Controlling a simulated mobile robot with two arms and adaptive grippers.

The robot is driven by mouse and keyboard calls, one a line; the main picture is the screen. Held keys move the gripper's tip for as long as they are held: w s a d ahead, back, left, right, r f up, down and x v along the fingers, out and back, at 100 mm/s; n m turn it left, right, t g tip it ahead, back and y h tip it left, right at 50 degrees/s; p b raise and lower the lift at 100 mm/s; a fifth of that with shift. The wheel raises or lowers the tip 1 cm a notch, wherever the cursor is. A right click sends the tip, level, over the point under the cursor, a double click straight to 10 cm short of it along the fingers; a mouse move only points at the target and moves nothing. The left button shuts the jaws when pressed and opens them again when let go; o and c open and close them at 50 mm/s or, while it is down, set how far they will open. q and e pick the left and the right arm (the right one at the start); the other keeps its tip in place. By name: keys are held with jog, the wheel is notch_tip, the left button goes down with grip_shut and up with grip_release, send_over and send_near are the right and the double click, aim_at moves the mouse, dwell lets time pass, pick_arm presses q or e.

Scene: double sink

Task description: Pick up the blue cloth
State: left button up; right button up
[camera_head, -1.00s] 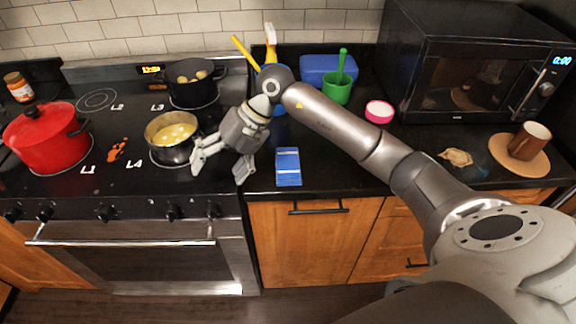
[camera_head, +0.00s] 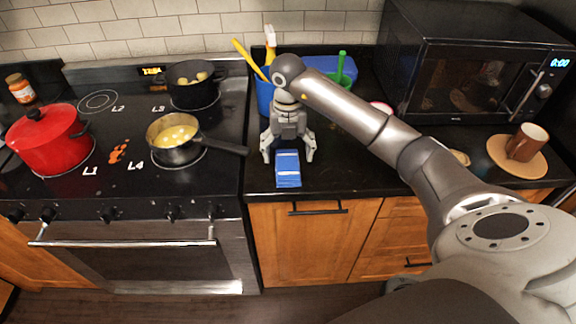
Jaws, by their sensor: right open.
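The blue cloth (camera_head: 288,170) lies folded on the black counter just right of the stove, near the front edge. It has pale stripes. My right gripper (camera_head: 289,158) is open and points down over the far part of the cloth, with one finger on each side of it. I cannot tell whether the fingers touch the counter. My left gripper is not in view.
A saucepan (camera_head: 172,138) on the stove has its handle reaching right, close to my gripper. A microwave (camera_head: 470,70), a red pot (camera_head: 46,140) and a brown mug (camera_head: 527,142) are farther off.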

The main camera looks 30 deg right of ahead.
aim_at(288, 164)
notch_tip(288, 164, down, 4)
jog(key=shift+s+f+p, duration=0.1)
jog(key=shift+f+p, duration=0.05)
jog(key=shift+p, duration=0.75)
jog(key=shift+f, duration=0.3)
jog(key=shift+c, duration=0.4)
jog(key=c, duration=1)
